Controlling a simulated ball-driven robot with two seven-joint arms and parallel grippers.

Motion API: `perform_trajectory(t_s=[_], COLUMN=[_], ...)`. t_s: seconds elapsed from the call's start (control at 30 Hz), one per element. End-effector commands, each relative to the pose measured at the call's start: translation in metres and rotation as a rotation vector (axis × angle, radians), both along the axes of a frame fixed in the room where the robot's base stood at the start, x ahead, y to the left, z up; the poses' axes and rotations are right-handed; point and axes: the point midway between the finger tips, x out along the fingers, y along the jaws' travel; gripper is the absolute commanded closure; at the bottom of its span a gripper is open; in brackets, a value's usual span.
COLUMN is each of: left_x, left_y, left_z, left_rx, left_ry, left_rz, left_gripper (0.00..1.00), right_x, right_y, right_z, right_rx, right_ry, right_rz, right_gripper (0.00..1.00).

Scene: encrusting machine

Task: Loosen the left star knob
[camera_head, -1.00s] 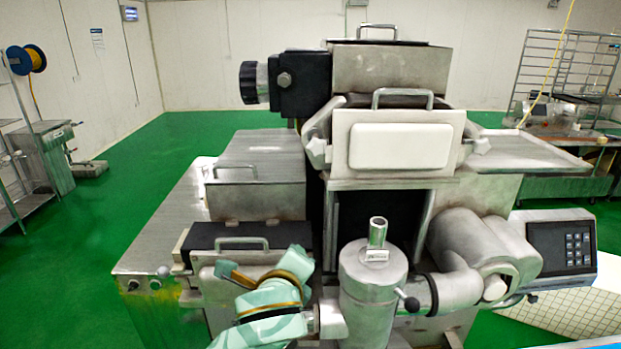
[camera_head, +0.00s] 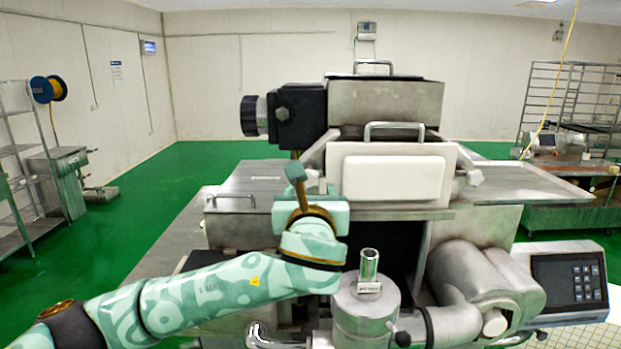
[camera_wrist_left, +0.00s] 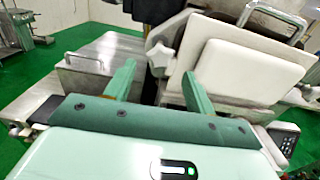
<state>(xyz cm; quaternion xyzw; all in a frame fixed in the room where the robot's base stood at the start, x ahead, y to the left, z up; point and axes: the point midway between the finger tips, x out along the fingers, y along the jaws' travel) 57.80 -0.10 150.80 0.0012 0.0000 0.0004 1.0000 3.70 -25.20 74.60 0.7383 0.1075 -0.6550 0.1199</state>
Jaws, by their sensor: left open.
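The left star knob (camera_wrist_left: 160,54) is a pale grey metal knob at the left edge of the hopper's white-panelled front. In the wrist view it shows just beyond and between my fingertips, apart from them. In the head view the left star knob (camera_head: 314,179) shows only in part, close to the right of my gripper. My left gripper (camera_head: 296,172) is raised in front of the machine, its green fingers (camera_wrist_left: 157,74) open and empty. My right gripper is in neither view.
The white panel (camera_head: 393,177) and its handle (camera_head: 394,130) lie right of the knob. A matching right star knob (camera_head: 474,178) sits on the far side. A cylinder with an upright tube (camera_head: 369,264) stands below. A flat cover with a handle (camera_head: 230,200) lies left.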

Motion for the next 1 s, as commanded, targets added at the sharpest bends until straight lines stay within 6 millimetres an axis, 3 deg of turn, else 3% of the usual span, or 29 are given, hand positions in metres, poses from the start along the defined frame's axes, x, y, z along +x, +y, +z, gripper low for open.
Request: perform_trajectory(t_s=[0.1, 0.27, 0.63, 0.67, 0.8, 1.0], left_x=[0.025, 0.045, 0.052, 0.052, 0.052, 0.052], left_y=[0.001, 0.000, 0.000, 0.000, 0.000, 0.000], left_z=[0.003, 0.001, -0.001, -0.001, -0.001, -0.001], left_rx=[0.000, -0.001, -0.002, -0.002, -0.002, -0.006], left_ry=[-0.001, 0.000, 0.001, 0.001, 0.001, 0.001], left_rz=[0.003, 0.001, -0.001, -0.001, -0.001, 0.000], left_gripper=[0.45, 0.45, 0.45, 0.51, 0.90, 0.90], right_x=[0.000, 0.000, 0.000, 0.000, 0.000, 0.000], right_y=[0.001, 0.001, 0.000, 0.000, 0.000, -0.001], right_z=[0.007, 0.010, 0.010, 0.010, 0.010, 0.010], right_rx=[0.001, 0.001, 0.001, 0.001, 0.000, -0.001], right_ry=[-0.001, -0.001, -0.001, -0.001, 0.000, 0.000], right_rz=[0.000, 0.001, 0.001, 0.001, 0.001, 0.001], right_gripper=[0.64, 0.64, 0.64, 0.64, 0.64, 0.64])
